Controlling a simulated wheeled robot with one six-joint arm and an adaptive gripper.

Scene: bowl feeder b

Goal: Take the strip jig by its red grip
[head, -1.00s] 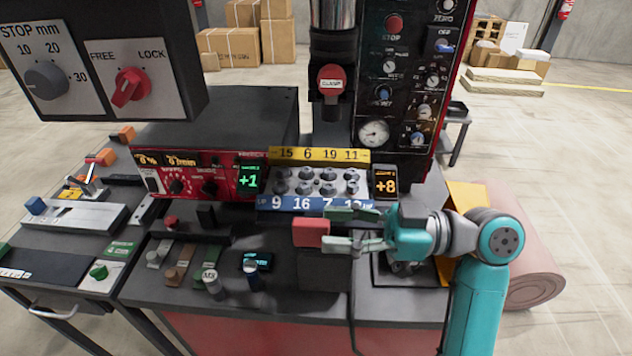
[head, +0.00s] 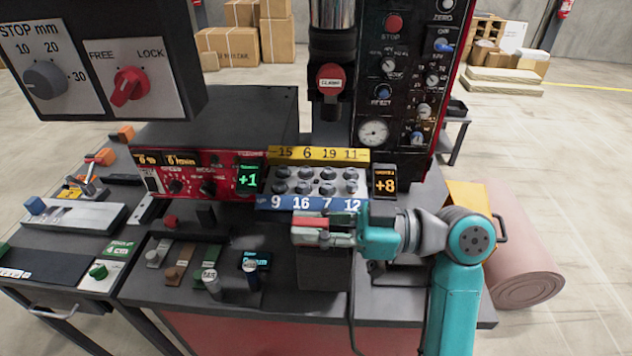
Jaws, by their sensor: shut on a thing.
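The red grip (head: 309,222) is at the front middle of the bench, in front of the numbered strip. My gripper (head: 308,228) reaches in from the right and is shut on the red grip, with its fingers along both sides. The fingers hide much of the grip. A dark block (head: 323,270) is directly below; I cannot tell whether it is part of the strip jig or a stand for it.
Behind the grip are a blue number strip (head: 300,203), several round studs and a yellow strip (head: 318,154). A red control box (head: 205,178) stands at left. Small handled tools (head: 212,285) lie left of the block. A black machine panel (head: 396,90) rises behind.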

